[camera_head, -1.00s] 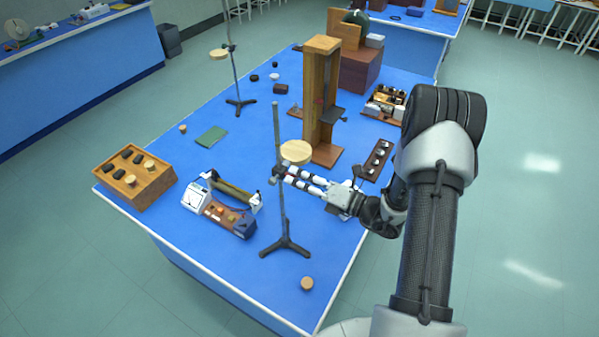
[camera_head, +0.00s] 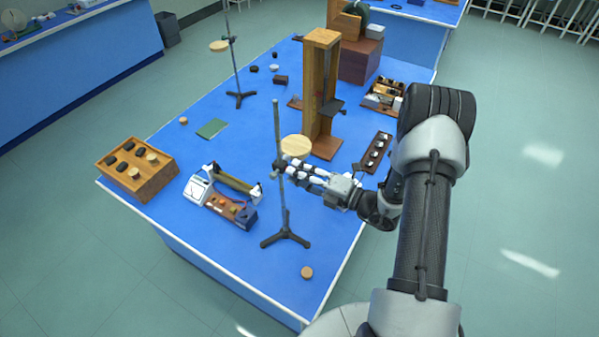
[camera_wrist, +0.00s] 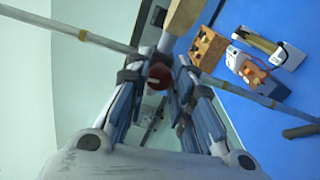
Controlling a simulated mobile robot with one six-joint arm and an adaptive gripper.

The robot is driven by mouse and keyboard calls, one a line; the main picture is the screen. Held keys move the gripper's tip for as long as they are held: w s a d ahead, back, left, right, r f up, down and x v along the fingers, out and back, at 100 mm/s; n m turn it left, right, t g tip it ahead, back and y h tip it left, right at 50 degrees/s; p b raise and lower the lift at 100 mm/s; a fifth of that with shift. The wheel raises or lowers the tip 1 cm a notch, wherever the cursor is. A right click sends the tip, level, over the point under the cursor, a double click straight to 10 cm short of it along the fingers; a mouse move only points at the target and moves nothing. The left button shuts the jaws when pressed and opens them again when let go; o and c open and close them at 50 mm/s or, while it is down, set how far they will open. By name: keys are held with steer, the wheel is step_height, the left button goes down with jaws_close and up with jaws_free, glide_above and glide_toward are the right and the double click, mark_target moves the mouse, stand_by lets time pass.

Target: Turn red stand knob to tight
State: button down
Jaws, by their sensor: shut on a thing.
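The stand is a thin grey rod (camera_head: 277,122) on a dark tripod base (camera_head: 285,238), upright near the front of the blue bench. It carries a round wooden plate (camera_head: 296,146). My gripper (camera_head: 285,166) reaches in from the right at the rod's clamp, just below the plate. In the wrist view the red knob (camera_wrist: 160,76) sits between the two fingers of my gripper (camera_wrist: 157,80), and the fingers are shut on it. The rod (camera_wrist: 85,36) crosses that view slantwise behind the knob. In the head view the fingers hide the knob.
A wooden box (camera_head: 137,168) is at the left edge. A tall wooden frame (camera_head: 321,95) stands close behind. A small wooden disc (camera_head: 307,272) lies in front.

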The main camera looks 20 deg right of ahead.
steer(key=c, duration=1.4)
jaws_free()
steer(key=v, duration=1.2)
